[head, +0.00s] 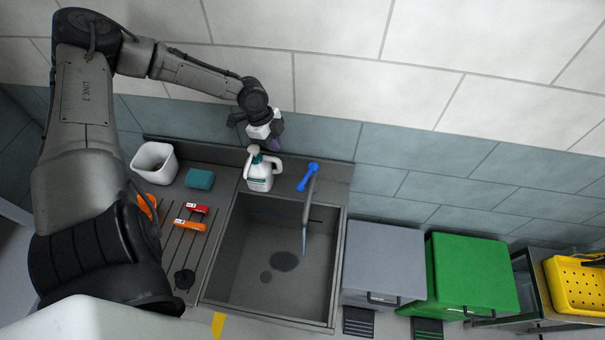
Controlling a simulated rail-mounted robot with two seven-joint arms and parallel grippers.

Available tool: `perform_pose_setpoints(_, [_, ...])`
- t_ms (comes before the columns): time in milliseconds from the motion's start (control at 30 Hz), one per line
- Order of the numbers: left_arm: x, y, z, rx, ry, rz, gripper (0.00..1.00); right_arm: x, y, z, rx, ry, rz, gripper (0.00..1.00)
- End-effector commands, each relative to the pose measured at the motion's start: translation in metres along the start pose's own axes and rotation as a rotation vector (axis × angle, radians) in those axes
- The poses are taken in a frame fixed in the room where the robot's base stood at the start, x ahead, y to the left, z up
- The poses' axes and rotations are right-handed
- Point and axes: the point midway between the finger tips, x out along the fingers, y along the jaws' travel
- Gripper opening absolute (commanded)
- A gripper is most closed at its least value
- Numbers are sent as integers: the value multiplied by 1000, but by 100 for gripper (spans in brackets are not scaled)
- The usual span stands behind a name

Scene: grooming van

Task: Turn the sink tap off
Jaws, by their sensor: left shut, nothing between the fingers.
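The sink tap (309,200) stands at the back right of the grey sink (240,225). Its blue lever (308,176) sits on top, tilted up and to the right. A thin bluish streak (304,241) below the spout end looks like running water. My left gripper (276,143) is at the wall behind the sink, up and to the left of the lever and apart from it. It is shut and empty, and its fingertips are small and dark here. My right gripper is not in view.
A white jug-like bottle (260,172) stands at the sink's back edge, between my left gripper and the basin. A white tub (154,163), a teal sponge (200,179) and red and orange tools (189,225) lie left. Grey (384,256) and green bins (473,270) stand right.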

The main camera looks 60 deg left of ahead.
Motion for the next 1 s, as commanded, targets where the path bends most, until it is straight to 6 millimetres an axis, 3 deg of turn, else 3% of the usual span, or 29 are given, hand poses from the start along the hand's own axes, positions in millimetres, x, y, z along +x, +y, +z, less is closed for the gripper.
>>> perform_pose_setpoints(167, [15,1,0,31,2,5,0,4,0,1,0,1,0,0])
perform_pose_setpoints(700, [101,1,-1,27,2,4,0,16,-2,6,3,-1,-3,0])
perform_pose_setpoints(1000, [114,2,-27,30,0,3,0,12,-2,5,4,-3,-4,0])
